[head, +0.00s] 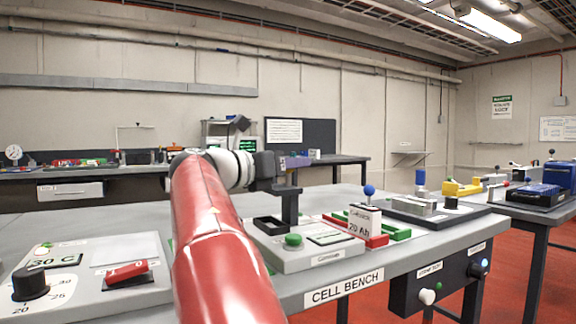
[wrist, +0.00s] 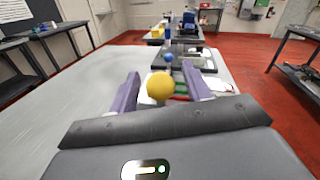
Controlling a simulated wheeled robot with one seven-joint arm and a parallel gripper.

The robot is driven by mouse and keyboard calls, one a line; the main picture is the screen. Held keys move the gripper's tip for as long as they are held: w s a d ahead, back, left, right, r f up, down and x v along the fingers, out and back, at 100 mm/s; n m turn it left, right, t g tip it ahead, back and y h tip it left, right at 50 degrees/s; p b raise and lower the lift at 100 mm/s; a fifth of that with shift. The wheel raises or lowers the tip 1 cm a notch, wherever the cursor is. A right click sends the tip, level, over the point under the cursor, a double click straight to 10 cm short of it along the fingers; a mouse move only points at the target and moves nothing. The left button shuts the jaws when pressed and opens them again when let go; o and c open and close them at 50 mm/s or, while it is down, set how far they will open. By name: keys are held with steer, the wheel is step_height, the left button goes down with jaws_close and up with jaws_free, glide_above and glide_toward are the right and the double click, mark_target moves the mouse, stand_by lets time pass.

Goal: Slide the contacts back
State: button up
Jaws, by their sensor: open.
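My gripper (head: 296,162) is in the middle of the head view, above the labelled grey unit (head: 316,255) with a green button. In the wrist view its two purple fingers (wrist: 162,92) are apart, with a yellow ball knob (wrist: 161,86) showing between them. I cannot tell how far the knob is from the fingertips. I cannot tell which parts are the contacts.
A dark post (head: 290,208) rises from the grey unit just under my gripper. Red and green trays (head: 398,233) lie beside it. A dial panel (head: 30,284) is at front left. A second bench (head: 540,212) with blue equipment stands at right. The bench's left part is largely bare in the wrist view.

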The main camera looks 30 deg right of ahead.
jaws_close()
steer(key=p+x, duration=0.1)
steer(key=x, duration=0.1)
steer(key=s+p+x, duration=0.1)
steer(key=x, duration=0.2)
steer(key=shift+d+p, duration=0.25)
steer(key=shift+p, duration=0.05)
jaws_free()
steer(key=shift+d, duration=0.15)
steer(key=v, duration=0.7)
steer(key=shift+s+a+b, duration=0.1)
steer(key=shift+a+b, duration=0.2)
steer(key=shift+a, duration=0.05)
